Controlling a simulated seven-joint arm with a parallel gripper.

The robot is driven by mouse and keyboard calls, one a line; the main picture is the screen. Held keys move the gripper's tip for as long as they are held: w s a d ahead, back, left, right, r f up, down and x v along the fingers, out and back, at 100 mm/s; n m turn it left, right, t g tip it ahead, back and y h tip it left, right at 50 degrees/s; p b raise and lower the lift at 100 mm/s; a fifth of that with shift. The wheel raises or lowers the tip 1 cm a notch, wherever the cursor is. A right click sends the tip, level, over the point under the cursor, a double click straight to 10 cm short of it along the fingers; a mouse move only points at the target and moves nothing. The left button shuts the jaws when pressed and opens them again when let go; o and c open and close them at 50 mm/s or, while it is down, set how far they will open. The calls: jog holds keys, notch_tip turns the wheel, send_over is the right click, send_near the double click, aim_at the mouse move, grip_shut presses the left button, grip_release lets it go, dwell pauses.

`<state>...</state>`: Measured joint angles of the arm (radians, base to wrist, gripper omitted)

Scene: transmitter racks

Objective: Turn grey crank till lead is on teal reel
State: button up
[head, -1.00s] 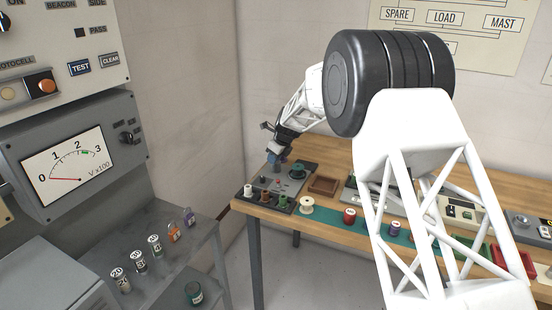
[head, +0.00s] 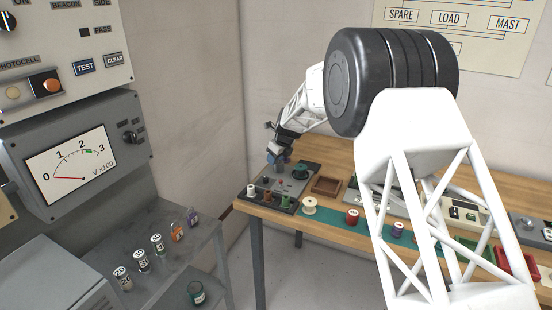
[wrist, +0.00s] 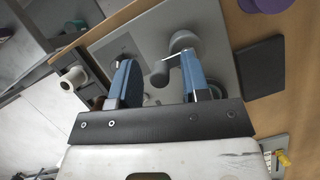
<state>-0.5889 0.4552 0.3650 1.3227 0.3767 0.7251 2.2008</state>
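The grey winder plate (head: 262,180) lies at the left end of the bench. The teal reel (head: 300,171) sits on its right part. My gripper (head: 277,162) is over the left back part of the plate, pointing down. In the wrist view my gripper's blue fingers (wrist: 160,88) stand apart. A grey knob (wrist: 160,75) shows between them, and a round grey piece (wrist: 183,41) is just beyond. These look like the crank, though its arm is partly hidden. I see no contact with the fingers. A dark round part is partly behind the right finger. I cannot make out the lead.
A rack with small spools (head: 268,201) stands along the plate's front edge. A brown tray (head: 326,186) is to its right. A cream spool (head: 309,206) and a red spool (head: 352,216) stand farther right. The wall is close behind and left.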

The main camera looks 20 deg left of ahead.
dwell(0.3)
jog(key=w+v, duration=0.1)
jog(key=v, duration=0.6)
jog(key=shift+s+r, duration=0.4)
jog(key=shift+s, duration=0.15)
jog(key=shift+d, duration=0.1)
jog(key=s+d+r+n+h, duration=0.1)
jog(key=s+d+r+n, duration=0.35)
jog(key=d, duration=0.75)
jog(key=s+d+r+n+t, duration=0.1)
jog(key=s+d+r+n, duration=0.1)
jog(key=s+d+r, duration=0.8)
jog(key=s+d+r+n+h, duration=0.1)
jog(key=s+d+n, duration=0.3)
jog(key=d, duration=1.1)
jog(key=s+d+f+n+h, duration=0.1)
jog(key=s+d+n, duration=0.2)
jog(key=s+d, duration=0.4)
jog(key=s+d+f+n, duration=0.2)
jog(key=s+d+n, duration=0.2)
jog(key=s, duration=1.2)
jog(key=s+d+f+n+h, duration=0.1)
jog(key=s+d+f+n, duration=0.1)
jog(key=s+d, duration=0.8)
jog(key=shift+s+d+n+h, duration=0.25)
jog(key=shift+s+n+h, duration=0.05)
jog(key=shift+s+n, duration=0.55)
